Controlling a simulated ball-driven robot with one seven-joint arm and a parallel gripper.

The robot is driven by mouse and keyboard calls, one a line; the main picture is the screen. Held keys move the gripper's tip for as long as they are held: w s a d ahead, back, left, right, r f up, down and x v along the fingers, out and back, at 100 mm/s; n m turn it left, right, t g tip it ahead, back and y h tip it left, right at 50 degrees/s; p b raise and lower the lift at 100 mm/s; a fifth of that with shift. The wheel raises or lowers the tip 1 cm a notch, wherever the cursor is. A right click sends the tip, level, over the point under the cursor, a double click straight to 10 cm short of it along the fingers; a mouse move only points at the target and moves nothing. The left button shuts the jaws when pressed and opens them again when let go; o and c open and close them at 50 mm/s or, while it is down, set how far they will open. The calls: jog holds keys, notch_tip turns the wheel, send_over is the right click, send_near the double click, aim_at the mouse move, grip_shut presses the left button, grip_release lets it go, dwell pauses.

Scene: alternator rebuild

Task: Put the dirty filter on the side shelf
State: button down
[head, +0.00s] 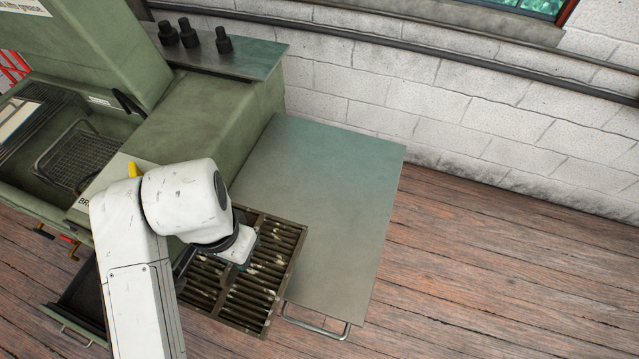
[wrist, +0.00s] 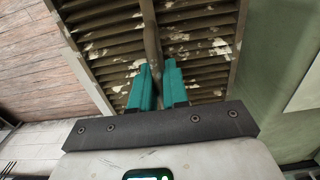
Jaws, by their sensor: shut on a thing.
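The dirty filter (head: 274,268) is a dark brown slatted panel with pale stains. My gripper (wrist: 158,84) has teal fingers, shut on the filter's middle bar in the wrist view. The slats of the filter (wrist: 200,45) fill the upper part of that view. In the head view, my white wrist covers the filter's upper left part and hides the grip. The side shelf (head: 325,190) is a bare, flat grey-green plate with a metal handle at its front edge. The filter overlaps the shelf's left front part in the picture; I cannot tell whether they touch.
A green machine (head: 195,130) stands left of the shelf. Several black knob-like parts (head: 190,36) stand on its back ledge. A wire basket (head: 78,158) sits in its open well. An open drawer (head: 75,310) is at lower left. A white block wall (head: 440,110) runs behind the shelf.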

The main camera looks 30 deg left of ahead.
aim_at(275, 222)
jog(key=shift+w, duration=0.4)
jog(key=w+f+b, duration=0.1)
jog(key=w, duration=0.2)
jog(key=w+f+b, duration=0.2)
jog(key=w, duration=0.1)
jog(key=w+f+b, duration=0.1)
jog(key=w, duration=0.2)
jog(key=shift+d+f, duration=0.25)
jog(key=shift+f, duration=0.1)
jog(key=w+f, duration=0.4)
jog(key=shift+w+d+f+b, duration=0.1)
jog(key=shift+w+f+b, duration=0.05)
jog(key=shift+f+b, duration=0.2)
jog(key=shift+w+f+p, duration=0.2)
jog(key=shift+f+p, duration=0.25)
jog(key=shift+f, duration=1.3)
jog(key=shift+f, duration=0.15)
jog(key=c, duration=1.1)
grip_release()
